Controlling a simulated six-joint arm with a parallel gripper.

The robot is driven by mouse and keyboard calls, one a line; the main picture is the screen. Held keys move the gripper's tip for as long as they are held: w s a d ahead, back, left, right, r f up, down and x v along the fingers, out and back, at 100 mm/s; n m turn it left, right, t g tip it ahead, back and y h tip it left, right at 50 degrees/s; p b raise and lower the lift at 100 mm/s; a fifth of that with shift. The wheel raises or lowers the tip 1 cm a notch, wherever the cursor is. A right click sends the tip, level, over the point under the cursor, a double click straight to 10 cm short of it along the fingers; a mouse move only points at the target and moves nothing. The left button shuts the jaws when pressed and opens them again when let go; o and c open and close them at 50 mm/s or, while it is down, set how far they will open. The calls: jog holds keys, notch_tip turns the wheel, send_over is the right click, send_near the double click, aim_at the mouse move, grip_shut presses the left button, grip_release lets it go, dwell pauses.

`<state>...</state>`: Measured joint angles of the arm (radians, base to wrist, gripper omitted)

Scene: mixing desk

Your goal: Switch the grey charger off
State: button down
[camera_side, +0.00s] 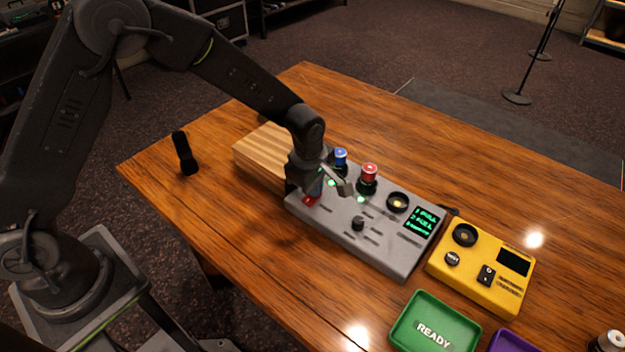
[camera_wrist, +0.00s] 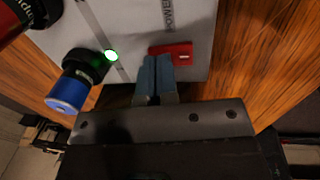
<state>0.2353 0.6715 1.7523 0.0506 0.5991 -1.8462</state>
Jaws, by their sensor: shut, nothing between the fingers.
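The grey charger (camera_side: 352,225) lies on the wooden table with a blue-topped cell (camera_side: 340,158) and a red-topped cell (camera_side: 368,175) upright in it. Its green lights and display (camera_side: 421,222) are lit. Its red power switch (camera_wrist: 184,50) sits beside the printed word POWER in the wrist view, and a bit of it shows in the side view (camera_side: 310,202). My gripper (camera_wrist: 157,64) is shut and empty, with its fingertips at the switch, overlapping its near edge. I cannot tell whether they touch it, or which way the switch is tilted.
A wooden block (camera_side: 262,152) stands at the charger's left end. A yellow device (camera_side: 482,267) is to its right, with a green READY tray (camera_side: 434,322) in front. The table's front left is clear.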

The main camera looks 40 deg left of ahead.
jog(key=shift+f, duration=0.25)
dwell(0.3)
jog(key=shift+s, duration=0.15)
jog(key=shift+s+r, duration=0.2)
jog(key=shift+s, duration=0.4)
jog(key=shift+r, duration=0.15)
notch_tip(320, 180, up, 14)
jog(key=s, duration=0.1)
jog(key=shift+s, duration=0.35)
